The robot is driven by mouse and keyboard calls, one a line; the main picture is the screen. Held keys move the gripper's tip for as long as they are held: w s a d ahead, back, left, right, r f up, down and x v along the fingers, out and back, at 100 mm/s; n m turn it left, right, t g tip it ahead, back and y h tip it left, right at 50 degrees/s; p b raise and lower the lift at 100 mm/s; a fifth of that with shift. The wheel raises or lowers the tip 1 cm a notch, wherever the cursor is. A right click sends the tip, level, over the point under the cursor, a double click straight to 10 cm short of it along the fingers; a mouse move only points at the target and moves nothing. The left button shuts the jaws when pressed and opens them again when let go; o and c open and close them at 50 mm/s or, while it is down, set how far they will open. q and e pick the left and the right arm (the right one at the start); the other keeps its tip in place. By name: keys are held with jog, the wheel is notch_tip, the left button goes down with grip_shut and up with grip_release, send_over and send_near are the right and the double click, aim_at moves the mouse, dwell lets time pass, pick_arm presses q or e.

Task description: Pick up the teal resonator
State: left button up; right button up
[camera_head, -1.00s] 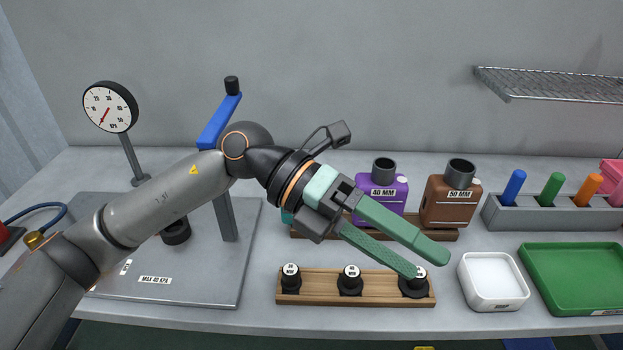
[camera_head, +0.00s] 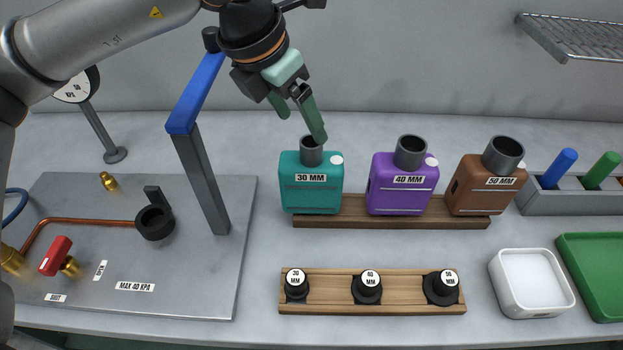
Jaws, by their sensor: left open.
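The teal resonator (camera_head: 311,191) is a box with a "30 MM" label and a dark round neck on top. It stands upright at the left end of a wooden rack (camera_head: 390,221). My left gripper (camera_head: 301,122) comes down from the upper left with its green fingers spread. One fingertip is at or just above the resonator's neck in the picture; I cannot tell whether they touch. Nothing is between the fingers. My right gripper is not in view.
A purple 40 MM resonator (camera_head: 401,187) and a brown 50 MM one (camera_head: 484,185) share the rack. In front, a wooden strip (camera_head: 330,303) holds black plugs. A blue-armed post (camera_head: 202,165) stands left on a grey plate (camera_head: 150,275). A white tray (camera_head: 533,280) is at right.

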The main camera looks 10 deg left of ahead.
aim_at(311, 142)
pick_arm(q)
jog(key=shift+x, duration=1.05)
jog(key=p+x, duration=0.1)
jog(key=x, duration=0.4)
jog(key=shift+w+f, duration=0.2)
jog(key=shift+f, duration=0.05)
jog(key=shift+a, duration=0.1)
jog(key=shift+c, duration=0.3)
jog(key=c, duration=1.2)
jog(key=shift+r, duration=0.15)
grip_shut()
